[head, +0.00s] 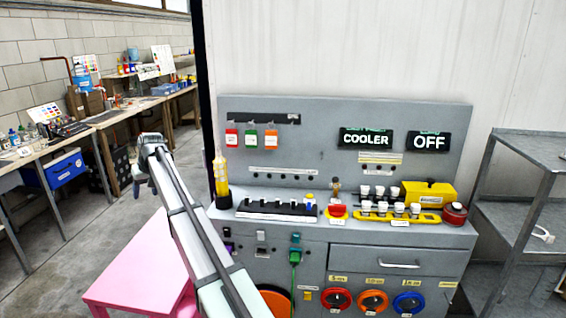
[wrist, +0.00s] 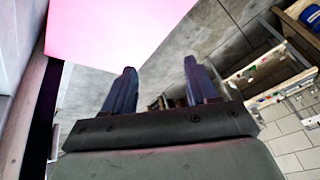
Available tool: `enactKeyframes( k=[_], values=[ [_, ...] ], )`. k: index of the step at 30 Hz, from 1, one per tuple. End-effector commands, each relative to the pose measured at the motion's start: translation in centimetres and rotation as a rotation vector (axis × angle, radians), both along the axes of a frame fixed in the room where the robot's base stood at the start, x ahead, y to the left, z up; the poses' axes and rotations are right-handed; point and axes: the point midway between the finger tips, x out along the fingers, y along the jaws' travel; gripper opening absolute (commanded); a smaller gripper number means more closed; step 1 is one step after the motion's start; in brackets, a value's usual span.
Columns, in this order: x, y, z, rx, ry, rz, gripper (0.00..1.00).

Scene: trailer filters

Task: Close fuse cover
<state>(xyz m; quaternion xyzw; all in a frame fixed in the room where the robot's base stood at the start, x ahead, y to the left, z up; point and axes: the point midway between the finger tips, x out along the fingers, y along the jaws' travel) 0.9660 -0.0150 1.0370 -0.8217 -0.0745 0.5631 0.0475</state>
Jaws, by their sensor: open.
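A grey console (head: 300,262) with an upright back panel stands ahead. On the right of its top is a yellow block-shaped part (head: 428,193), beside white-capped pieces and a yellow tray (head: 374,215). I cannot tell for sure which part is the fuse cover, or how far open it is. My gripper (wrist: 160,72) is open, with nothing between its fingers in the wrist view. In the head view my arm's end is left of the console, well away from the yellow parts.
A pink table (head: 130,262) stands low at the left, also in the wrist view (wrist: 120,30). A yellow bottle (head: 221,175) stands at the console's left end. A red knob (head: 337,211) is mid-top. A metal shelf (head: 535,150) stands right. Workbenches (head: 120,115) line the left wall.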

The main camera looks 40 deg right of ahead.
Motion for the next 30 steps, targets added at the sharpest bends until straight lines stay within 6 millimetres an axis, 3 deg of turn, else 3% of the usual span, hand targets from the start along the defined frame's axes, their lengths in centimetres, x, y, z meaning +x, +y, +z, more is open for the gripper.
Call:
enactKeyframes(
  k=[1,10,21,24,30],
  values=[
    [0.6,-3.2,2.2,-0.003,-0.019,-0.003,0.58],
    [-0.5,-19.3,13.6,-0.051,-0.123,0.023,0.58],
    [-6.8,-37.3,26.9,-0.133,-0.237,0.076,0.58],
    [-8.2,-41.4,28.7,-0.11,-0.268,0.138,0.58],
    [-10.4,-48.1,30.0,0.006,-0.375,0.33,0.58]
  ],
)
